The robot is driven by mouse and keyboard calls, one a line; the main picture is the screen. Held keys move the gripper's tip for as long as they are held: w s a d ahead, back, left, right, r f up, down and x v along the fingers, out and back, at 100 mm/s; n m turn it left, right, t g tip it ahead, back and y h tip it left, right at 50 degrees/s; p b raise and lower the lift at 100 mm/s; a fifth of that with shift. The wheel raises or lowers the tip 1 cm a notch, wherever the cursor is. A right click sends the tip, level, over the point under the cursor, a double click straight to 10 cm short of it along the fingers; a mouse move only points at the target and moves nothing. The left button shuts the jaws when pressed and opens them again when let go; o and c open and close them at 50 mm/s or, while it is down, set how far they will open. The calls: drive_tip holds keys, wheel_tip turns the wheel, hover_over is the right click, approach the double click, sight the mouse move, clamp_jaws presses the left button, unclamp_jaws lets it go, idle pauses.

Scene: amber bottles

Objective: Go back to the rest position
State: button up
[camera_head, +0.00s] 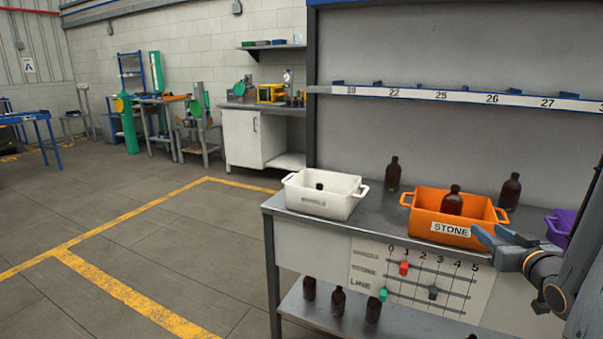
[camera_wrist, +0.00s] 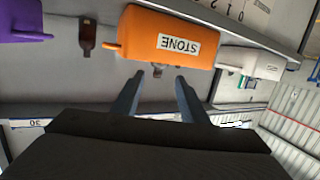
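My gripper (camera_head: 488,236) is at the right of the head view, in front of the bench's right part near the orange bin (camera_head: 463,236) labelled STONE. In the wrist view my gripper (camera_wrist: 158,90) has its two fingers apart, with nothing held between them. The orange bin (camera_wrist: 150,38) appears upside down beyond the fingertips there. An amber bottle (camera_head: 452,200) stands in the orange bin. One bottle (camera_head: 393,174) stands behind it to the left, and another (camera_head: 510,191) to the right.
A white bin (camera_head: 322,201) with a bottle inside stands left on the bench. A purple bin (camera_head: 560,224) is partly hidden by my arm. Several bottles (camera_head: 338,301) stand on the lower shelf. A panel (camera_head: 420,284) with coloured sliders is on the front. Floor at left is clear.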

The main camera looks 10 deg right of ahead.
drive_tip(key=a+f+g+p, duration=0.1)
drive_tip(key=a+f+g, duration=0.1)
drive_tip(key=a+g, duration=0.35)
drive_tip(key=a+f+g, duration=0.2)
drive_tip(key=a+f, duration=0.1)
drive_tip(key=a, duration=0.5)
drive_tip(key=s+a+n+g+y+p, duration=0.1)
drive_tip(key=s+a+g, duration=0.7)
drive_tip(key=s+a, duration=1)
drive_tip(key=shift+a+r+n+y+p, duration=0.3)
drive_tip(key=shift+a+r+y, duration=0.15)
drive_tip(key=shift+a+y, duration=0.55)
